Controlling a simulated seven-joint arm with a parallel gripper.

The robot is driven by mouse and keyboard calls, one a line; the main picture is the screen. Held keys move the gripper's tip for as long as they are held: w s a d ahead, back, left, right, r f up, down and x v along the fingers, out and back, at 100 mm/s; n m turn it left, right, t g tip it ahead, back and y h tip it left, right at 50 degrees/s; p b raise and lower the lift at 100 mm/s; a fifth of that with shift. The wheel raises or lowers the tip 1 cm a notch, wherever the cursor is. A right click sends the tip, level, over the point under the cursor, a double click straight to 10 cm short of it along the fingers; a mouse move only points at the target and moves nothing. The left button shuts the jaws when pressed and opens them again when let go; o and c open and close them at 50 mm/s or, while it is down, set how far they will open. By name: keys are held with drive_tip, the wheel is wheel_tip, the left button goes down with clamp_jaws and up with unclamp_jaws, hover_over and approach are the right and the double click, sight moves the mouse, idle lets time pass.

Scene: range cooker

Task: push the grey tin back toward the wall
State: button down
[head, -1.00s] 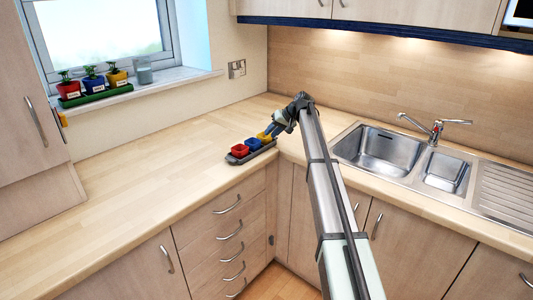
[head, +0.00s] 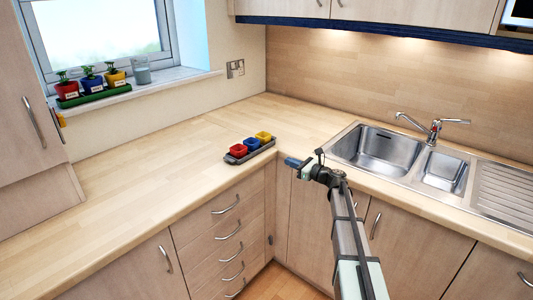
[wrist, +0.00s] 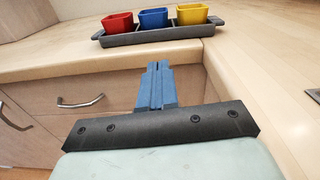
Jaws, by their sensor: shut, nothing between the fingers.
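The long grey tin (head: 240,159) sits on the worktop near the inner corner of the counter. It holds a red cup (head: 238,150), a blue cup (head: 252,144) and a yellow cup (head: 263,137) in a row. In the wrist view the tin (wrist: 150,38) lies ahead, with its near side towards me. My gripper (head: 288,161) is to the right of the tin and apart from it, near the counter's front edge. In the wrist view my blue fingers (wrist: 156,72) are together and empty, pointing at the tin.
The worktop (head: 170,155) behind and left of the tin is clear up to the wall. A sink (head: 385,150) with a tap (head: 435,130) lies to the right. The windowsill holds potted plants in a green tray (head: 95,97) and a grey cup (head: 141,71).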

drive_tip(key=m, duration=0.1)
approach(261, 149)
drive_tip(key=x, duration=0.6)
drive_tip(key=shift+w+a+f, duration=0.15)
drive_tip(key=shift+w+a, duration=0.15)
drive_tip(key=x, duration=0.3)
drive_tip(key=shift+w, duration=0.15)
idle(0.3)
drive_tip(key=v, duration=1.4)
drive_tip(key=shift+a, duration=0.15)
